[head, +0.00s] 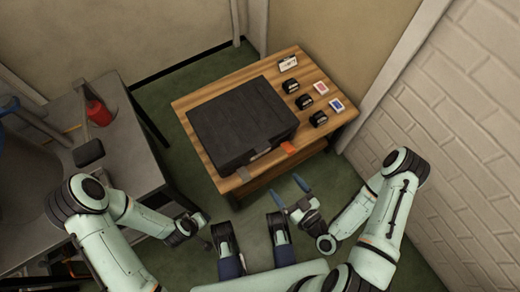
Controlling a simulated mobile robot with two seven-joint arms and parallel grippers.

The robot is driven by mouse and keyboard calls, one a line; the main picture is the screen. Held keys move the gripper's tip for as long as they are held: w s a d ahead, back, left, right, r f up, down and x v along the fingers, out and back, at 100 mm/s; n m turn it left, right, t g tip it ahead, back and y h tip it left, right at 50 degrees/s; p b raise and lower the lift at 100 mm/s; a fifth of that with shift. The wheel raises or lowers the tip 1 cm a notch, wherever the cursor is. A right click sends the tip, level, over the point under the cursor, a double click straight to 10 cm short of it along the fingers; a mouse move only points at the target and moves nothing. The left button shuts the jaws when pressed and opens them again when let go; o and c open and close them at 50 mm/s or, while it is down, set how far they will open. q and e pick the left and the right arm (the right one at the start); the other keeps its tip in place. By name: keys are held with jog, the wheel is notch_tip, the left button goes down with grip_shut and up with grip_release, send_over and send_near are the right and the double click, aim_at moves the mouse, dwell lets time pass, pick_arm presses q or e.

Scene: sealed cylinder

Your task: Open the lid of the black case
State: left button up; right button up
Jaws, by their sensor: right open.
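The black case (242,118) lies flat on the wooden table (190,103), with its lid shut. My left gripper (204,241) is at the lower left, short of the table and away from the case. Its fingers are too small and dark to make out.
An orange tag (288,148) lies at the case's front right. Several small black items (318,119) and cards (337,104) stand along the table's right side. A grey bench (125,150) with a red container (98,112) is at left; a brick wall (460,130) is at right.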

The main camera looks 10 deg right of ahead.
pick_arm(q)
jog(key=shift+g, duration=0.7)
jog(key=s+f+b, duration=0.1)
jog(key=f, duration=0.1)
jog(key=s+a+f+b, duration=0.1)
jog(key=s+f, duration=0.1)
jog(key=shift+f, duration=0.35)
pick_arm(e)
jog(key=w+a+t, duration=0.1)
jog(key=w+a, duration=0.2)
jog(key=w, duration=1)
jog(key=shift+a+r+h, duration=0.3)
jog(key=shift+a+r, duration=0.1)
